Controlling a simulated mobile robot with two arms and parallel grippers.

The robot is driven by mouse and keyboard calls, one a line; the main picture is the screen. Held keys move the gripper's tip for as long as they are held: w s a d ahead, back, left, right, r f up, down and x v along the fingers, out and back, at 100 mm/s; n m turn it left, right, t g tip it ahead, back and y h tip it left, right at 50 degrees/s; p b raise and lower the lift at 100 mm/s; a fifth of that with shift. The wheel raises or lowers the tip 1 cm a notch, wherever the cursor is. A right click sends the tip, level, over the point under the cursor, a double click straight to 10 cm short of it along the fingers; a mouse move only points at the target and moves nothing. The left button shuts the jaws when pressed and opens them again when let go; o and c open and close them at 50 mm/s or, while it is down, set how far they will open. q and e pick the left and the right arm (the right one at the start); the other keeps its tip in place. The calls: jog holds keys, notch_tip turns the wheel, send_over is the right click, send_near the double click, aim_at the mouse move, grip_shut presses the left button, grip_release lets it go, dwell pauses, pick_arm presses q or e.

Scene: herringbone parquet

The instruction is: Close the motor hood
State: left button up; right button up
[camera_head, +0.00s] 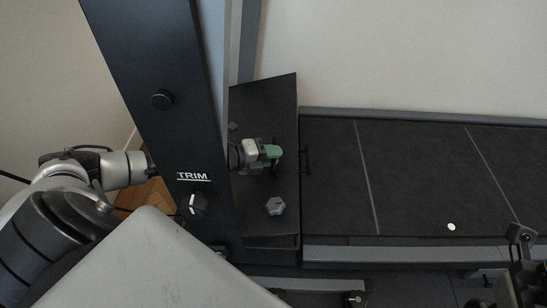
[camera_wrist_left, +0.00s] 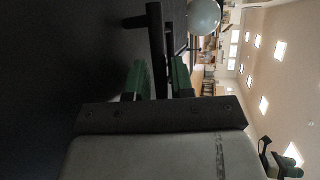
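The motor hood (camera_head: 262,105) is a black panel beside the treadmill deck, partly hidden behind the TRIM console post. It looks tilted up, but its angle is hard to judge from above. My left gripper (camera_head: 274,154) has green fingertips and is over the hood's middle. In the left wrist view its green fingers (camera_wrist_left: 160,80) lie close on both sides of a black bar handle (camera_wrist_left: 155,35), which stands off a dark surface; they appear shut on it. A black bracket (camera_head: 307,159) also shows at the hood's right edge. A dark part (camera_head: 522,240), likely of my right arm, shows at the lower right; its fingers are unclear.
The black console post with a TRIM label (camera_head: 192,176) and knobs crosses the left side. A grey hexagonal knob (camera_head: 275,206) is on the black housing. The dark deck (camera_head: 410,180) extends right, with a small white disc (camera_head: 451,226) on it. A pale ball (camera_wrist_left: 204,15) shows in the wrist view.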

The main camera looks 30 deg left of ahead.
pick_arm(q)
jog(key=shift+w+d, duration=0.15)
jog(key=shift+w, duration=0.05)
grip_shut()
jog(key=shift+f, duration=0.1)
